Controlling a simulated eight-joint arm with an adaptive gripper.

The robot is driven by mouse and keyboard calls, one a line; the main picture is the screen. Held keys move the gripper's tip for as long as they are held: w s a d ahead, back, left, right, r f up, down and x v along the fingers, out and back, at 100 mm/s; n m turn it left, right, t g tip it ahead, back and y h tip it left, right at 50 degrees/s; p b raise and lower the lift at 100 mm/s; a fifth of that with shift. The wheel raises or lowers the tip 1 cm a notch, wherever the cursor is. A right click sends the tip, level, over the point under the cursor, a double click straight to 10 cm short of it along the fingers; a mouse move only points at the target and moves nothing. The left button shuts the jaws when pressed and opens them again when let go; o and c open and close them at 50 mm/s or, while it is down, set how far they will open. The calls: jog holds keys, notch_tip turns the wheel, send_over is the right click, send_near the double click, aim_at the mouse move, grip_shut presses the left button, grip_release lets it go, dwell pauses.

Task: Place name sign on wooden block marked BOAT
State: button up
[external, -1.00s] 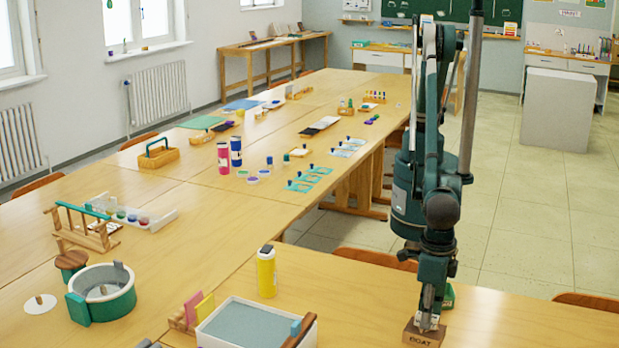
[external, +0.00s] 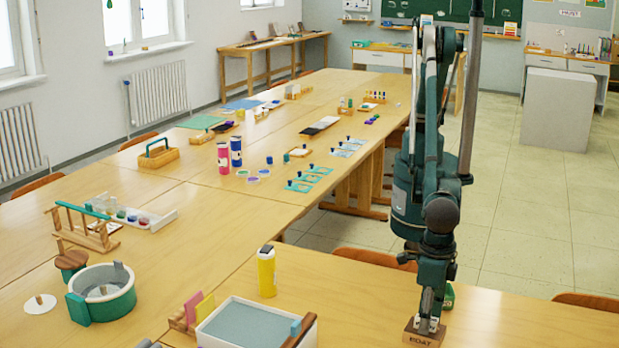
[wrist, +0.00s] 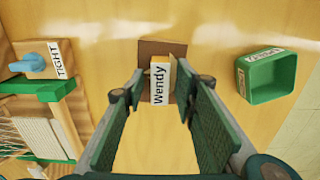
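The wooden block (external: 422,339) marked BOAT sits near the front of the table, below my gripper (external: 427,322) in the external view. In the wrist view the brown block (wrist: 151,47) shows from above. The name sign (wrist: 159,84), a small piece with a white label reading Wendy, appears over the block, between my fingers. My gripper (wrist: 162,92) is open, with a visible gap on each side of the sign. The exact contact between sign and block is hard to see.
A green open box (wrist: 266,77) with a label lies to the right in the wrist view. A wooden piece labelled TIGHT (wrist: 38,61) is at the left. In the external view a yellow bottle (external: 266,272) and a grey-filled tray (external: 243,328) stand left of my arm.

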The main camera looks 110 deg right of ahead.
jog(key=shift+r, duration=0.1)
notch_tip(320, 180, up, 12)
jog(key=p, duration=0.1)
jog(key=shift+p, duration=0.3)
dwell(0.3)
dwell(0.5)
dwell(0.4)
